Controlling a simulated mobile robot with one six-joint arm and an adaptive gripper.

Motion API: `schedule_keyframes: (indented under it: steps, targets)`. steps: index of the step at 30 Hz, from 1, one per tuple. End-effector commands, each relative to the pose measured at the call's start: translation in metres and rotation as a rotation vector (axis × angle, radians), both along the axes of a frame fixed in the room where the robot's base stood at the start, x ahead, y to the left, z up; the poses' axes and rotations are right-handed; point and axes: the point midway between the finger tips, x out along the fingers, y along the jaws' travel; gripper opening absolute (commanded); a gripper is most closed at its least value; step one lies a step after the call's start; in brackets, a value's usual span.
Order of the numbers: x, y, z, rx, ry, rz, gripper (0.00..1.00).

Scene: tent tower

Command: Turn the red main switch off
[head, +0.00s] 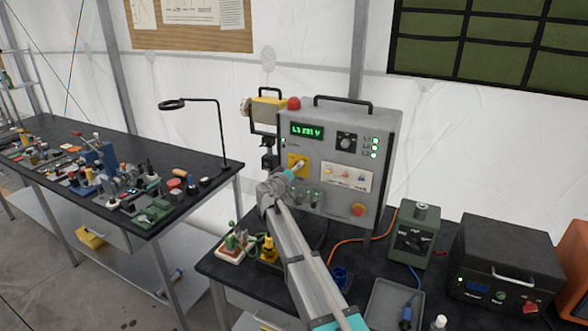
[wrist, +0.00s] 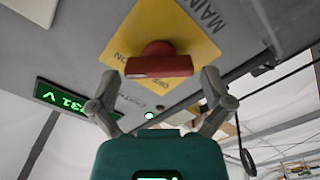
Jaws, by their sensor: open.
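The red main switch (wrist: 160,63) is a bar-shaped handle on a yellow plate (wrist: 192,28) with ON, OFF and MAIN lettering. In the wrist view the handle lies crosswise, its left end near the ON label. My gripper (wrist: 159,77) is open, with one finger to each side of the handle and a visible gap at both sides; it does not grasp it. In the head view my gripper (head: 290,172) is at the yellow plate (head: 292,158) on the grey control panel (head: 330,135) and hides most of the switch.
A grey tray (head: 378,312), a green box (head: 416,235) and a black power unit (head: 508,265) crowd the bench.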

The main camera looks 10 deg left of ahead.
Motion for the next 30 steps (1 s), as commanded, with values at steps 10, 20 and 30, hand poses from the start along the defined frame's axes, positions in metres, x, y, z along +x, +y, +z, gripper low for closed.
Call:
schedule_keyframes:
  steps: [10,20,30]
  targets:
    - [0.0071,-0.0027,0.0000,0.000,0.000,0.001,1.00]
    - [0.0069,-0.0027,0.0000,0.000,0.000,0.000,0.61]
    - [0.0068,-0.0001,0.0000,-0.009,0.003,0.003,0.38]
